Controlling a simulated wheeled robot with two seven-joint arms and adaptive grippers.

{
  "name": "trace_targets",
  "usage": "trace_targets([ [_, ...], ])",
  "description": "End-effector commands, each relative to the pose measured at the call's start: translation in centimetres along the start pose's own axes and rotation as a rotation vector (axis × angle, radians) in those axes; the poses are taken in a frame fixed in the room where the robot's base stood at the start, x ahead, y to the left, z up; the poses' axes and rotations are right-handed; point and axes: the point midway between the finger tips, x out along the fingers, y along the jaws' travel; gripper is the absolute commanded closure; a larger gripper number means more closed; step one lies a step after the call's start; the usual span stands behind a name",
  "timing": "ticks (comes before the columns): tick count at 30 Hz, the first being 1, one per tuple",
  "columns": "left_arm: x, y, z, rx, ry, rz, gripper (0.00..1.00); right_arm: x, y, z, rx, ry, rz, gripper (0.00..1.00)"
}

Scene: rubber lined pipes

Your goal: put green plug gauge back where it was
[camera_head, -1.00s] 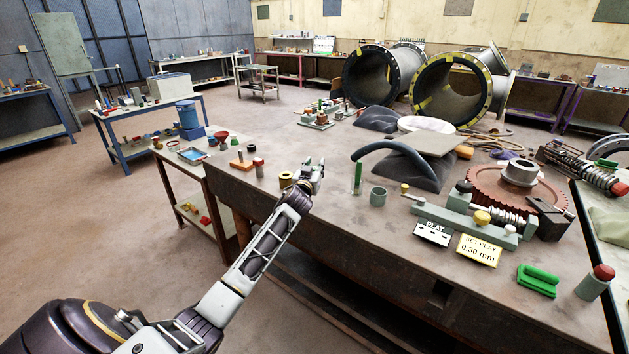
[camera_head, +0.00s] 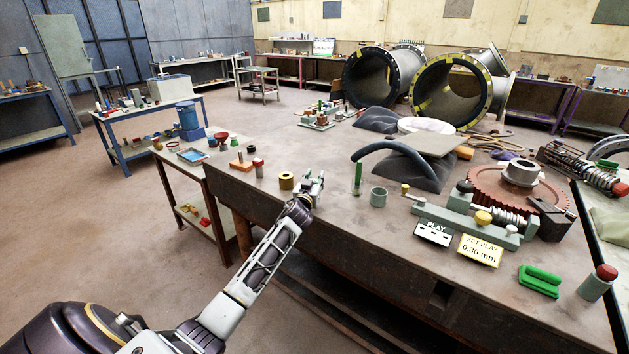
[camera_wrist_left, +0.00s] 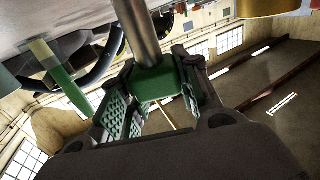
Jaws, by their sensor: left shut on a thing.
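My left gripper (camera_head: 314,184) is at the left part of the workbench, just right of a brass ring (camera_head: 286,181). In the left wrist view it is shut on the green plug gauge (camera_wrist_left: 158,82), whose green body sits between the finger pads. A grey metal rod runs from that body to the top edge of the picture. The rod's far end is out of view, so I cannot tell whether it touches anything. In the head view the gripper mostly hides the gauge. My right gripper is not in view.
A slim green upright piece (camera_head: 358,176) and a grey-green cup (camera_head: 378,197) stand right of the gripper. A red-topped cylinder (camera_head: 259,168) stands to its left. The worm gear fixture (camera_head: 465,222) is farther right. The bench front is mostly clear.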

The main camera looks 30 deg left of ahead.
Motion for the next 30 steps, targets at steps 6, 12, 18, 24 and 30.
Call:
trace_targets([
  [6,0.0,0.0,0.2,0.000,0.001,0.000,0.99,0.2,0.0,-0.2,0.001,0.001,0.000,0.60],
  [12,0.0,0.0,0.2,0.000,0.000,0.000,0.46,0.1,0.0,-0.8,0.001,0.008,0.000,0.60],
  [18,0.0,0.0,0.2,0.000,0.000,0.000,0.46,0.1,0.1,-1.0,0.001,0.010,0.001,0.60],
  [24,0.0,0.0,0.1,0.000,0.000,0.000,0.46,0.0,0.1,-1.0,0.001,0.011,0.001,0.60],
  [30,-0.5,0.0,0.0,0.000,0.000,0.001,0.46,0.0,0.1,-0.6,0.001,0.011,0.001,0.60],
])
